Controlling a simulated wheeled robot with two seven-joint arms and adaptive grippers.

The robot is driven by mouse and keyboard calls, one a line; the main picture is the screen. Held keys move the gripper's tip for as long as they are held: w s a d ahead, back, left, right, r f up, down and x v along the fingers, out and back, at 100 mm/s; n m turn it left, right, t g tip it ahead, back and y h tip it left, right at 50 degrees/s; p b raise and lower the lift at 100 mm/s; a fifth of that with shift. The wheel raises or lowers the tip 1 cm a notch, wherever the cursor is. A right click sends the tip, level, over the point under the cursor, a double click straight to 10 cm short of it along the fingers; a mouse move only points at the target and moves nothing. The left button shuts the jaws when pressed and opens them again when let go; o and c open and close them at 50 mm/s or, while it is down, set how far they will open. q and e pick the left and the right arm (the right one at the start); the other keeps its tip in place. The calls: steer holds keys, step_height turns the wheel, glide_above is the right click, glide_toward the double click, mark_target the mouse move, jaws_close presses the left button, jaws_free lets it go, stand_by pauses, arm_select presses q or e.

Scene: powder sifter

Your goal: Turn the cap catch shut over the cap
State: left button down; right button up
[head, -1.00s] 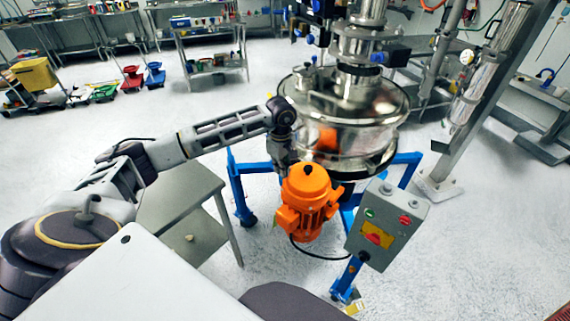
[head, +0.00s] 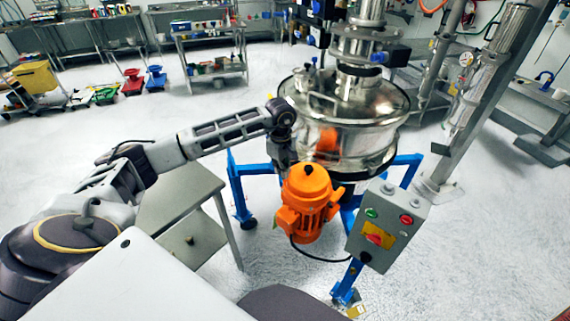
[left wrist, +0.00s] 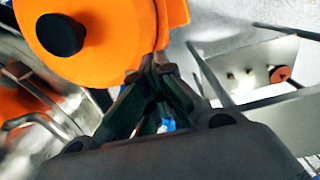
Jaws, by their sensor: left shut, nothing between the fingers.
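The orange motor (head: 308,196) with a black knob (head: 309,171) on top stands at the front of the steel sifter (head: 345,130). In the left wrist view the motor (left wrist: 105,25) and its black knob (left wrist: 60,34) fill the upper left. My left gripper (left wrist: 155,68) is shut and empty, its fingertips close against the motor's lower edge; I cannot tell whether they touch. In the head view its hand is beside the motor's upper left, with the fingertips hidden. I cannot make out with certainty which part is the cap or the cap catch. My right gripper is not in view.
A grey side table (head: 175,205) with a small knob-like piece (head: 191,240) stands left of the sifter. A grey control box (head: 387,226) is at the right on the blue frame (head: 240,195). A dark cable hangs below the motor. Open floor lies to the right.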

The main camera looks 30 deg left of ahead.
arm_select(q)
steer(key=shift+w+d+f, duration=0.15)
steer(key=shift+d+f, duration=0.05)
steer(key=shift+f, duration=0.65)
stand_by(0.4)
steer(key=shift+w+r, duration=0.15)
steer(key=shift+w, duration=0.1)
stand_by(0.8)
steer(key=shift+s+b, duration=0.15)
steer(key=shift+b, duration=0.2)
steer(key=shift+s+a, duration=0.1)
stand_by(0.5)
steer(key=shift+a+r+p, duration=0.1)
steer(key=shift+r+p, duration=0.3)
steer(key=shift+r, duration=0.3)
steer(key=shift+w+r+p, duration=0.2)
steer(key=shift+r+p, duration=0.5)
steer(key=shift+r, duration=0.95)
step_height(320, 180, up, 3)
steer(key=shift+f+p, duration=0.15)
steer(key=shift+p, duration=0.45)
